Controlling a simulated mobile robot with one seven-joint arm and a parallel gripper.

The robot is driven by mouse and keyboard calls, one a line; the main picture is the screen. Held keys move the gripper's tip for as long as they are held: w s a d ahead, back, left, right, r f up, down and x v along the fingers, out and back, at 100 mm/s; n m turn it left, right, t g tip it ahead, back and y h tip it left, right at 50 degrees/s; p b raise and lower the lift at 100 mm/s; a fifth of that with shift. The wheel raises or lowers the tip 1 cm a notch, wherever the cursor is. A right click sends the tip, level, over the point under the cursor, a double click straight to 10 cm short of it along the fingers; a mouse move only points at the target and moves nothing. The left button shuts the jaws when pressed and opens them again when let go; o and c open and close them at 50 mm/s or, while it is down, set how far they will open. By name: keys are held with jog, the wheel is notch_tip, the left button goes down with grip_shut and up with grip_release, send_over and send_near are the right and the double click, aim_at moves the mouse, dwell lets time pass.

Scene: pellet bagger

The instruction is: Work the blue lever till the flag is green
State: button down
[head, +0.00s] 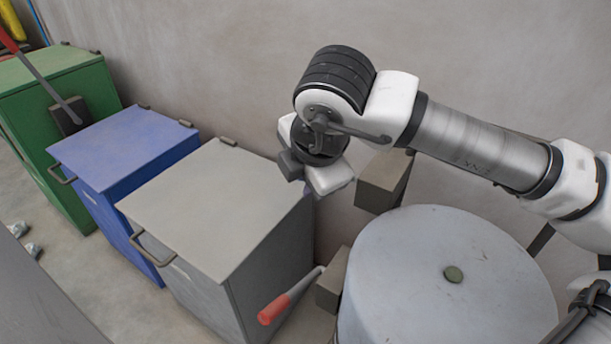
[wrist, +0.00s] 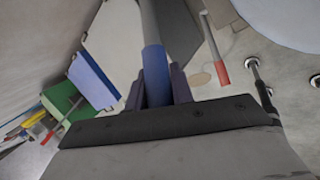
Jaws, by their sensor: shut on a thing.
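In the wrist view the blue lever (wrist: 154,62) runs up between the two dark fingers of my gripper (wrist: 157,88). Its blue grip sits between them, and a grey shaft (wrist: 148,18) goes on beyond the grip. My gripper is shut on it. In the head view my gripper (head: 314,178) is above the right back corner of the grey bin, left of a brown box mount (head: 385,181). The lever is hidden there behind my wrist. No flag can be made out in either view.
A red-handled lever (head: 276,308) sticks out low between the grey bin (head: 215,205) and the round pale drum (head: 440,285). A blue bin (head: 125,145) and a green bin (head: 60,80) stand left along the wall. Another red-handled lever (head: 35,70) is by the green bin.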

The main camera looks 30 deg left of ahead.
jog(key=c, duration=1.2)
grip_release()
jog(key=shift+r, duration=0.15)
jog(key=v, duration=1.3)
jog(key=shift+d+r, duration=0.15)
jog(key=shift+r, duration=0.1)
jog(key=shift+s, duration=0.15)
